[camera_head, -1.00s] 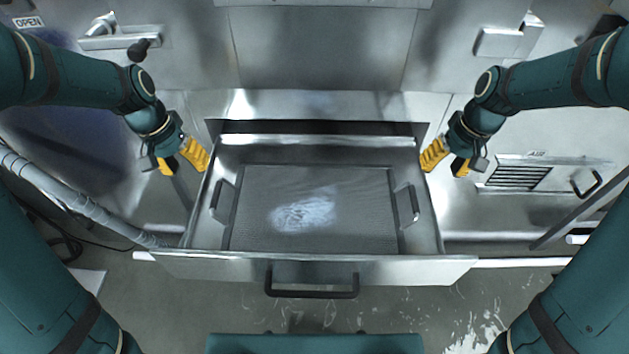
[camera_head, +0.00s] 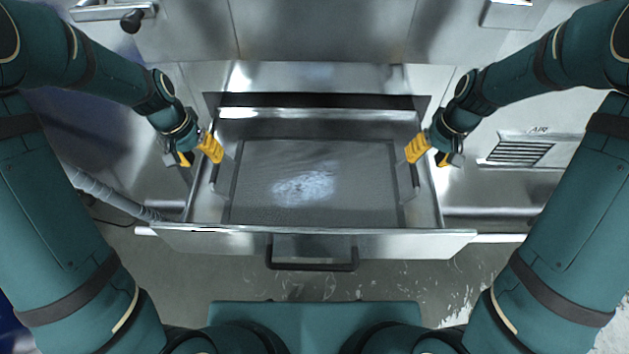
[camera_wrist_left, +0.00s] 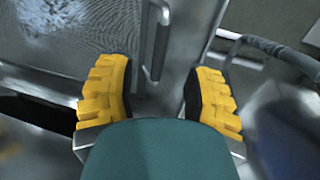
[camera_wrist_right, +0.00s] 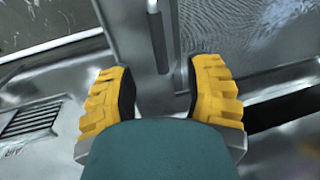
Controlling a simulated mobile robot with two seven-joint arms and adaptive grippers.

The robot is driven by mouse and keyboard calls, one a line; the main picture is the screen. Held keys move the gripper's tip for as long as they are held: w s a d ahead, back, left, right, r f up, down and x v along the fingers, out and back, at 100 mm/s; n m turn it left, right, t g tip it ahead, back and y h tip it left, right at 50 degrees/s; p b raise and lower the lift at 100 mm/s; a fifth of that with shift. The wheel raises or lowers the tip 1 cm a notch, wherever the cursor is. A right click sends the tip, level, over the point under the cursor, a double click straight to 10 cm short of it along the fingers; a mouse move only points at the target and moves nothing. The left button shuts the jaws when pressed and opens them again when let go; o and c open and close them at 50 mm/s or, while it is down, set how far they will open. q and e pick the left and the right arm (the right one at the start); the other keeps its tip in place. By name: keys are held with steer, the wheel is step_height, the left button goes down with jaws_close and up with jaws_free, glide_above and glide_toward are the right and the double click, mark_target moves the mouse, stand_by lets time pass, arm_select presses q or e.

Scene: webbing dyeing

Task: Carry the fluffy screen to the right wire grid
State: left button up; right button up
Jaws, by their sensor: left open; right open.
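The fluffy screen (camera_head: 350,205) is a dark-framed mesh panel with a patch of white fluff near its middle. It lies flat in the pulled-out metal drawer (camera_head: 300,239), with a dark handle at each side. My left gripper (camera_head: 199,154) is open over the drawer's left wall, by the left handle. In the left wrist view that handle (camera_wrist_left: 159,42) shows beyond the open fingers. My right gripper (camera_head: 429,153) is open over the right wall; the right handle (camera_wrist_right: 157,38) shows beyond its fingers in the right wrist view. Both grippers are empty. No wire grid is in view.
The drawer's black front handle (camera_head: 312,266) faces me. Metal cabinet walls (camera_head: 320,35) stand behind the drawer. An AIR vent (camera_head: 520,152) is at the right. A grey hose (camera_head: 110,195) runs along the left.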

mark_target(213, 170)
arm_select(q)
steer(key=f, duration=0.3)
steer(key=d+f, duration=0.1)
steer(key=f, duration=0.2)
steer(key=shift+d+f, duration=0.15)
steer(key=shift+f, duration=0.1)
arm_select(e)
steer(key=f, duration=0.3)
steer(key=a+f, duration=0.1)
steer(key=f, duration=0.2)
steer(key=shift+a+f, duration=0.15)
steer(key=shift+f, duration=0.1)
arm_select(q)
jaws_close()
arm_select(e)
jaws_close()
